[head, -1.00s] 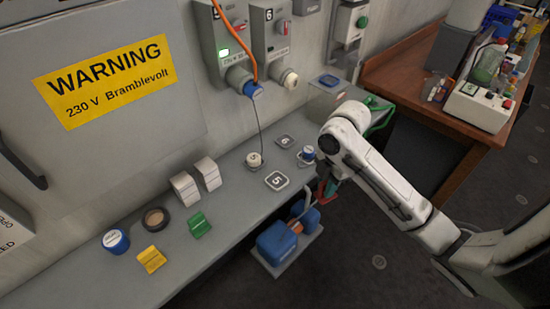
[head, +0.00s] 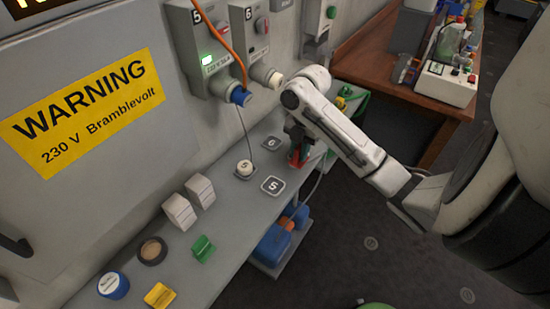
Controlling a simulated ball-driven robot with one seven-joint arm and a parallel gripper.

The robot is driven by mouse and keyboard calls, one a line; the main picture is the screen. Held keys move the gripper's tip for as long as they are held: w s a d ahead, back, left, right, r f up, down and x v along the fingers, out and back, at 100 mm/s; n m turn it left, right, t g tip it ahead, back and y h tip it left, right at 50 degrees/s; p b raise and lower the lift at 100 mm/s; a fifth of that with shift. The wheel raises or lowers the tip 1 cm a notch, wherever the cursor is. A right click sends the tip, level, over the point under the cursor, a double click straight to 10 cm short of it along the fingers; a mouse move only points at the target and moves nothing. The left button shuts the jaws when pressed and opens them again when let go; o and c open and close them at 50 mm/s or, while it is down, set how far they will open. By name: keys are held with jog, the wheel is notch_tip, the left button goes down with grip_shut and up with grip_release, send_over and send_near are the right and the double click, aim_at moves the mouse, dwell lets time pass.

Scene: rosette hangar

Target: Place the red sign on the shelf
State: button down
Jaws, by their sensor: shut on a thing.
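The red sign (head: 303,158) is small and shows below my gripper (head: 298,146), partly covered by the dark fingers. My gripper is shut on the red sign and points down at the far part of the grey shelf (head: 238,217). The sign is over or at the shelf's front side, right of the plate marked 6. I cannot tell whether it touches the shelf.
An orange cable (head: 236,45) hangs above.

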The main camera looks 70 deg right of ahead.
jog(key=w+d+f+b, duration=0.1)
jog(key=w+f+b, duration=0.1)
jog(key=w+d+f+b, duration=0.1)
jog(key=w+f+b, duration=0.1)
jog(key=w+d+f+b, duration=0.1)
jog(key=w+f+b, duration=0.1)
jog(key=w, duration=0.1)
jog(key=shift+d+f, duration=0.2)
jog(key=shift+f, duration=0.05)
jog(key=shift+w+d+f, duration=0.15)
jog(key=shift+d, duration=0.05)
jog(key=shift+w+d+f, duration=0.15)
jog(key=shift+w+f, duration=0.2)
jog(key=shift+f, duration=0.1)
jog(key=shift+f+p, duration=0.35)
jog(key=shift+f, duration=1.2)
jog(key=c, duration=1)
grip_release()
jog(key=shift+f, duration=0.1)
